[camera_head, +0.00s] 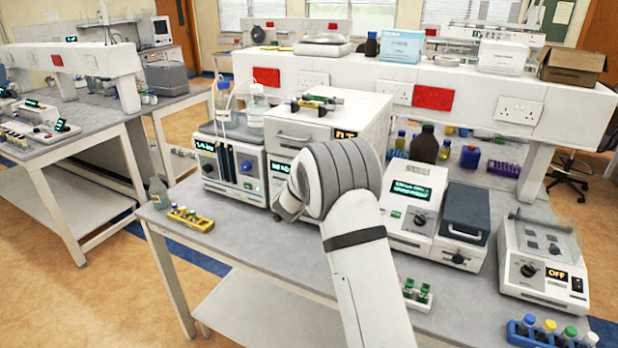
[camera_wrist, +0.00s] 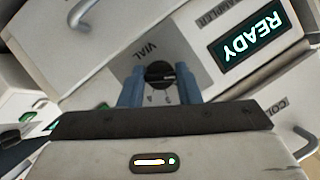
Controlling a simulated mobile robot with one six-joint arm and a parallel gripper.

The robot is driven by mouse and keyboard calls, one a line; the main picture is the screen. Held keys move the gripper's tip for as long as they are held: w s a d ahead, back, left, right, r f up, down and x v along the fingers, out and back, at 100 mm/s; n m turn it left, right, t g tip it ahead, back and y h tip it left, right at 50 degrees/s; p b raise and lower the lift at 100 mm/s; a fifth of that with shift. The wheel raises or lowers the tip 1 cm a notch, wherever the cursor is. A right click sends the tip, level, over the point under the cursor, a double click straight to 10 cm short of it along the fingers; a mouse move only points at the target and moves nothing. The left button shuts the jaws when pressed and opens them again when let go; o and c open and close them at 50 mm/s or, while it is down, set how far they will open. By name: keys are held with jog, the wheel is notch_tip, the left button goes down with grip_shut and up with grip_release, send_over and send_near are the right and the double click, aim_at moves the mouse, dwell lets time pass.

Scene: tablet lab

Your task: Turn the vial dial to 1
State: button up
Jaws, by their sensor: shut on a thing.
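The vial dial (camera_wrist: 160,75) is a round black knob on a grey panel (camera_wrist: 197,62) marked VIAL, on a white sampler unit. It shows in the wrist view between the two blue fingers of my gripper (camera_wrist: 159,84), which are closed on its sides. A light pointer line shows on the knob; the small marks around it are too blurred to read. The sampler's display (camera_wrist: 249,38) reads READY, upside down in this view. In the head view the sampler's display (camera_head: 280,167) shows left of my arm, while the dial and my fingertips are hidden behind my wrist.
A column unit (camera_head: 297,138) with a handle and an OFF display sits above the sampler. A pump unit (camera_head: 230,168) with bottles on top stands left. Instruments (camera_head: 412,200) stand close right of my arm. A yellow vial rack (camera_head: 190,219) lies on the front left bench.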

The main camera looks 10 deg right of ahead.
jog(key=shift+f, duration=0.1)
dwell(0.3)
jog(key=o, duration=1)
jog(key=b+v, duration=0.1)
jog(key=v, duration=0.7)
jog(key=shift+b, duration=0.3)
jog(key=shift+w, duration=0.1)
